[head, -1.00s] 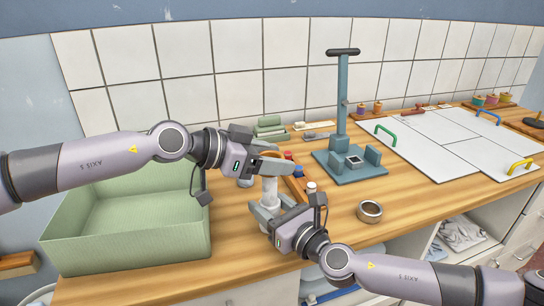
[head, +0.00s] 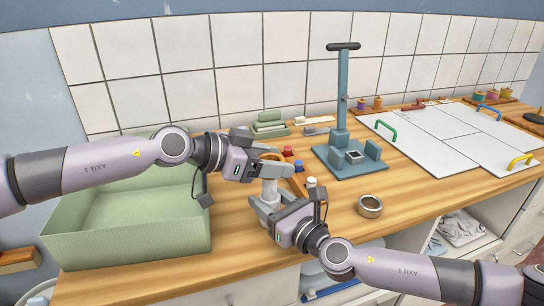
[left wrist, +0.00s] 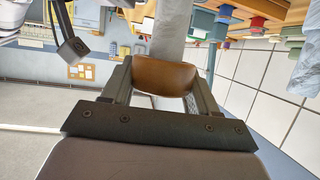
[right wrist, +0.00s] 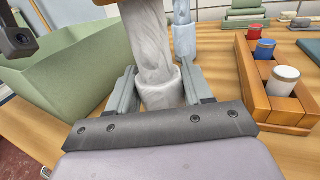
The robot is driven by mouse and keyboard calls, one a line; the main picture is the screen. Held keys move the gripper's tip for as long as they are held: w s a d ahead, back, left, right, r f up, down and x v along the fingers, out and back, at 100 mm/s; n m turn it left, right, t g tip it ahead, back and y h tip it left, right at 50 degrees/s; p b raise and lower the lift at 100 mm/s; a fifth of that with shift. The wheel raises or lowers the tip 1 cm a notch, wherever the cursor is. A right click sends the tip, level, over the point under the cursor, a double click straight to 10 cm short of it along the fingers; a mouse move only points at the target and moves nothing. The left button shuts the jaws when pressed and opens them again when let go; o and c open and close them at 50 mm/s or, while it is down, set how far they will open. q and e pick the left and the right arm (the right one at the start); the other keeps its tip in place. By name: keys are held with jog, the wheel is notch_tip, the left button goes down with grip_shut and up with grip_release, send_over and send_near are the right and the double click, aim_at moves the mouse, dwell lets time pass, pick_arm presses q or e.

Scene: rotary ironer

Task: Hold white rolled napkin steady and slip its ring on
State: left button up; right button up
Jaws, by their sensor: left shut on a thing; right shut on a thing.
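The white rolled napkin (head: 270,188) stands upright, and it fills the middle of the right wrist view (right wrist: 153,50). My right gripper (right wrist: 160,88) is shut on its lower part, near the counter. My left gripper (head: 268,162) is shut on a brown ring (left wrist: 165,75) at the napkin's upper end. In the head view the ring is level with or just above the napkin's top. I cannot tell whether the napkin's end is inside it.
A green open bin (head: 125,240) stands left of the napkin. A wooden rack (right wrist: 272,90) with red, blue and white caps is close on the right. A metal ring (head: 370,207) lies on the counter. A teal stand (head: 345,160) is behind.

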aim_at(272, 197)
pick_arm(q)
jog(key=shift+f, duration=0.15)
dwell(0.4)
jog(key=shift+s+f, duration=0.15)
jog(key=shift+f, duration=0.55)
jog(key=shift+s+f, duration=0.15)
jog(key=shift+f, duration=0.65)
jog(key=o, duration=1.4)
jog(key=shift+w+r, duration=0.15)
jog(key=shift+r, duration=0.6)
jog(key=shift+w+r, duration=0.1)
jog(key=shift+r, duration=5)
